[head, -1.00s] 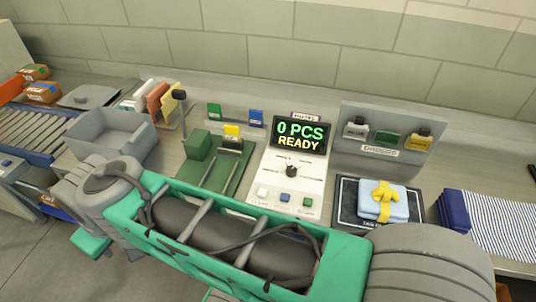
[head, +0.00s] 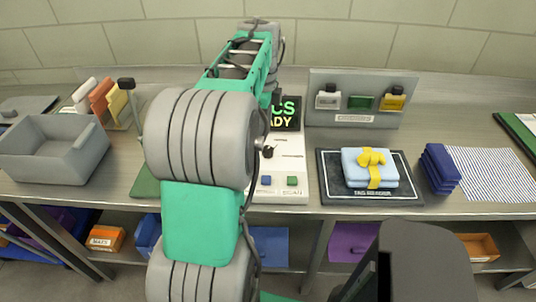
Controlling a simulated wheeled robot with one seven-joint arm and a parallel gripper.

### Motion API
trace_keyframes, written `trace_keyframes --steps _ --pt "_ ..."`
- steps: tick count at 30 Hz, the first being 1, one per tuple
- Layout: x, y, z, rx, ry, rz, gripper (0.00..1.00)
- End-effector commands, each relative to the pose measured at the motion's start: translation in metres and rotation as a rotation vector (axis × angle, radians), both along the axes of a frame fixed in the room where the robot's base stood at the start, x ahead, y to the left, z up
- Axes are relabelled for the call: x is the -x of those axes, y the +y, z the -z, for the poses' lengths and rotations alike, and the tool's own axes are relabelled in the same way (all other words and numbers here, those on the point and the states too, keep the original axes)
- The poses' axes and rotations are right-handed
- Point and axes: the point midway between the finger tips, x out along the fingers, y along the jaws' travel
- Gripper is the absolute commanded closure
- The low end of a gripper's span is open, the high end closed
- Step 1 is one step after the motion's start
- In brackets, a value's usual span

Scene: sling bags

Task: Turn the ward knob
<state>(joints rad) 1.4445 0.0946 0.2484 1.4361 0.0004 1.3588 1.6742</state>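The knob (head: 268,152) is small and black and sits on a white control panel (head: 292,160) in the middle of the bench. It shows just right of my arm's large grey joint. I cannot read which mark it points at. Above it a dark display (head: 287,113) shows the green and yellow letter ends "CS" and "ADY"; my arm covers its left part. A blue button (head: 266,181) and a green button (head: 292,181) are on the panel's front. My arm rises across the panel's left side, and the fingers of my gripper cannot be made out.
A dark mat (head: 412,195) with a light blue folded item tied in yellow (head: 369,168) lies right of the panel. A grey rack (head: 318,118) stands behind it. A grey bin (head: 52,160) is at the left. Dark blue folded cloths (head: 440,170) lie right.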

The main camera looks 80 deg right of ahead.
Motion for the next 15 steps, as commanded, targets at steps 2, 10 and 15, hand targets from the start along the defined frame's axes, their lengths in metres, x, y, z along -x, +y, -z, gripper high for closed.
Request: trace_keyframes --steps 2,10,15 --pt "0.013 -0.005 0.005 -0.006 0.001 0.061 0.45" --pt "0.013 -0.004 0.048 -0.009 0.001 0.066 0.45" --pt "0.013 -0.005 0.073 -0.006 0.0 0.065 0.45"
